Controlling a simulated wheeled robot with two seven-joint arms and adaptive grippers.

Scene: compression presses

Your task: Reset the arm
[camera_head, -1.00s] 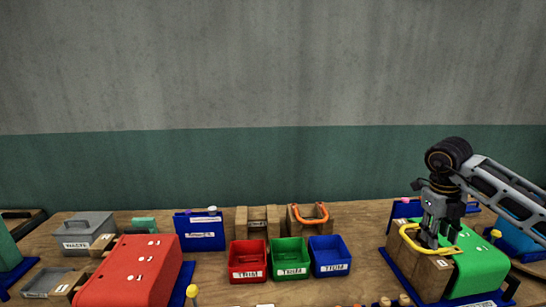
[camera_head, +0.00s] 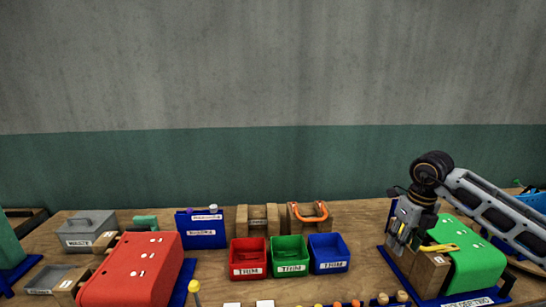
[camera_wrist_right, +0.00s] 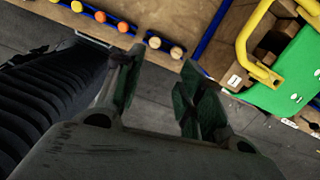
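My right gripper (camera_head: 398,248) is beside the wooden block of the green press, left of the yellow handle (camera_head: 438,247). In the right wrist view my right gripper (camera_wrist_right: 160,85) has its two fingers apart, with nothing between them. The yellow handle (camera_wrist_right: 246,45) stands clear of the fingers there, at the upper right. The green press (camera_head: 478,262) is right of the gripper on a blue base. My left gripper is not in view.
Red, green and blue bins (camera_head: 290,267) stand mid-table. An orange handle (camera_head: 308,213) rests on a wooden block behind. Several small balls (camera_wrist_right: 124,27) line the front edge.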

